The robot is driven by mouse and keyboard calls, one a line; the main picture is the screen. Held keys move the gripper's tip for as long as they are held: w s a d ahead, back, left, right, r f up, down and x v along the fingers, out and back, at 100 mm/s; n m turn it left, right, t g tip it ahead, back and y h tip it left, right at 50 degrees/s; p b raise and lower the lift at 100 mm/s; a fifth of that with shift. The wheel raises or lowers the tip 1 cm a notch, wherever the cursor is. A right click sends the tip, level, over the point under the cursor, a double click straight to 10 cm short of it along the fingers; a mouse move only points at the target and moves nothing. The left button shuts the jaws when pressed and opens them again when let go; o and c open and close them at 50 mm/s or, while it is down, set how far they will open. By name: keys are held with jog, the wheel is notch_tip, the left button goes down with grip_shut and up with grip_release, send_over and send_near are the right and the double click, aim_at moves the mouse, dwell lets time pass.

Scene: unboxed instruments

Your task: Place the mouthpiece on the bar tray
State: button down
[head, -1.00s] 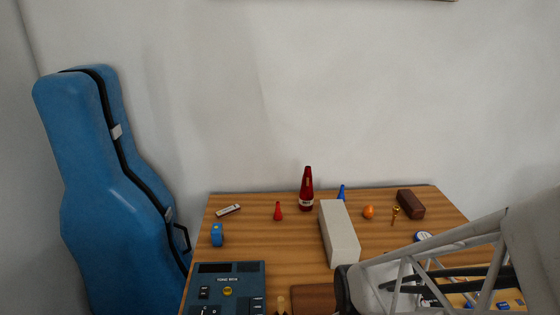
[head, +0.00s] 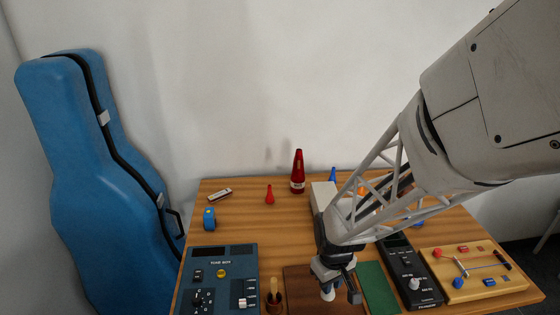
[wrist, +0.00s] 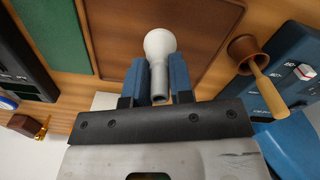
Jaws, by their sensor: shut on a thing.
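My gripper (head: 338,285) is shut on a pale grey mouthpiece (head: 328,293) with a flared end. In the wrist view my gripper (wrist: 158,78) has its blue pads either side of the mouthpiece (wrist: 159,45), whose flared end points away from the wrist. A flat brown tray (head: 297,281) with a low rim lies below and behind it; the brown tray (wrist: 204,50) fills the middle of the wrist view. I cannot tell the gap between mouthpiece and brown tray.
A green mat (head: 376,289) and a black device (head: 425,290) lie right of the brown tray. A small brown cup (head: 274,303) with a wooden handle and a blue control box (head: 222,262) stand left. A pale long box (head: 320,195) is behind my arm.

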jog(key=shift+w+f, duration=0.15)
jog(key=shift+w, duration=1.35)
jog(key=shift+w+f, duration=0.15)
jog(key=shift+w, duration=1.35)
jog(key=shift+f, duration=0.1)
jog(key=shift+f, duration=1.65)
jog(key=shift+f, duration=0.1)
jog(key=c, duration=1)
grip_release()
notch_tip(320, 180, up, 12)
